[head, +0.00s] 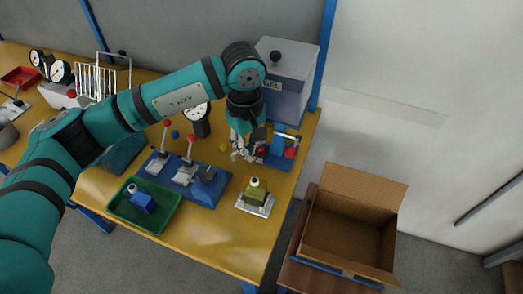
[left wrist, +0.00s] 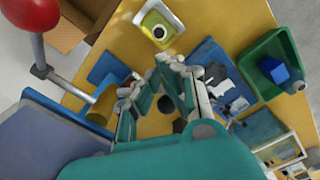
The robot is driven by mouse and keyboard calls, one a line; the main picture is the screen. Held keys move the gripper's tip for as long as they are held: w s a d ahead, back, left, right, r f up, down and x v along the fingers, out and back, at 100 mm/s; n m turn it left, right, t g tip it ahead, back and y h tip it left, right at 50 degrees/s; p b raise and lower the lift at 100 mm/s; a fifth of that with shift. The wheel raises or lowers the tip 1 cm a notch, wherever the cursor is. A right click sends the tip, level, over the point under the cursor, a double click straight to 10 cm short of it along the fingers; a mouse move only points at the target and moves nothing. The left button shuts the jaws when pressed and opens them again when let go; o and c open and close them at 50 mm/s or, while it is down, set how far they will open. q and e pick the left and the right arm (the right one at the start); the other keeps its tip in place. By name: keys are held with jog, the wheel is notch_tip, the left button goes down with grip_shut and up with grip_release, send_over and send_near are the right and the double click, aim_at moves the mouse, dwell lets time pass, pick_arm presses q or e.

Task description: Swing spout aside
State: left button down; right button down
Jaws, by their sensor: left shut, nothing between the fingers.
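A grey-blue tank (head: 285,78) marked "GEL" stands at the table's back right corner. A red ball (head: 290,153) on a metal rod is in front of it; the ball (left wrist: 28,14) also shows large at the upper left of the left wrist view. A blue part with a yellow cylinder (left wrist: 101,106) is left of my fingers there. I cannot tell for sure which part is the spout. My left gripper (head: 243,153) is shut and empty beside these parts; its fingertips (left wrist: 160,68) come together in the left wrist view. My right gripper is not in view.
A green tray (head: 170,219) with a blue block (head: 144,203) is at the front. A blue lever fixture (head: 185,173) stands behind it. An open cardboard box (head: 345,232) stands right of the table.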

pick_arm(q)
jog(key=shift+w+a+b, duration=0.5)
jog(key=shift+a, duration=0.15)
jog(key=shift+w+a+b, duration=0.35)
jog(key=shift+w+b, duration=0.15)
jog(key=shift+w+a+b, duration=0.2)
jog(key=shift+w+b, duration=0.1)
jog(key=shift+b, duration=0.1)
jog(key=shift+w+a+b, duration=0.15)
jog(key=shift+w+b, duration=0.1)
jog(key=shift+b, duration=0.1)
dwell(0.4)
